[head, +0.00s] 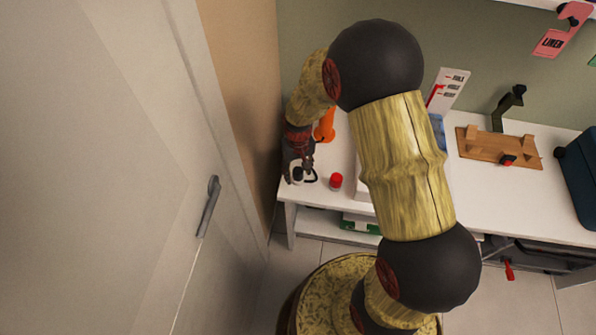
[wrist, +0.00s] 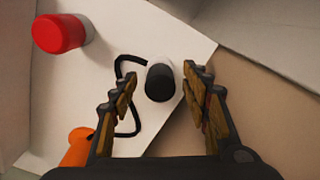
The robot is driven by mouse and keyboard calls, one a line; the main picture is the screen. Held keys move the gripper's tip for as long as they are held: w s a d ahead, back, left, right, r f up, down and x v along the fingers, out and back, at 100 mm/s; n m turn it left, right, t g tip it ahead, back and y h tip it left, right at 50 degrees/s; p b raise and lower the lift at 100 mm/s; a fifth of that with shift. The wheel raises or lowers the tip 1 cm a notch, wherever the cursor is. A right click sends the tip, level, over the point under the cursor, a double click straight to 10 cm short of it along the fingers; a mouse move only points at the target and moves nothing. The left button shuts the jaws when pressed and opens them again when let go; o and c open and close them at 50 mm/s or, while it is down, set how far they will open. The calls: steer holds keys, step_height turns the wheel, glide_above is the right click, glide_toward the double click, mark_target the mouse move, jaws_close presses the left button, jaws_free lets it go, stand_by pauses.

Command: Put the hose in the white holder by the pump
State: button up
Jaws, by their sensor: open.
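My gripper (wrist: 158,79) is open, with its fingers on either side of a short black cylindrical end (wrist: 160,84). I cannot tell whether they touch it. A white round piece (wrist: 165,66) shows just behind this end; it may be the white holder. A thin black hose-like loop (wrist: 122,66) curves on the white surface left of it, passing partly behind the left finger. An orange body (wrist: 77,148), perhaps the pump, is at the lower left. In the head view my gripper (head: 300,171) is low at the counter's left end, and the orange body (head: 325,127) stands behind it.
A red-capped container (wrist: 60,34) stands on the white counter (head: 525,196), close to my gripper. A wooden stand (head: 487,145) and a dark teal case (head: 578,177) are further right. The tan wall (head: 240,90) is close on the left. My arm hides the counter's middle.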

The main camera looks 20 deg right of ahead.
mark_target(299, 172)
step_height(299, 172, up, 12)
stand_by(0.6)
stand_by(0.4)
steer(key=s+r+t, duration=0.5)
steer(key=s+r, duration=1.5)
steer(key=r, duration=0.2)
steer(key=shift+s+r+t, duration=0.2)
steer(key=shift+r+t, duration=0.1)
steer(key=shift+r, duration=0.05)
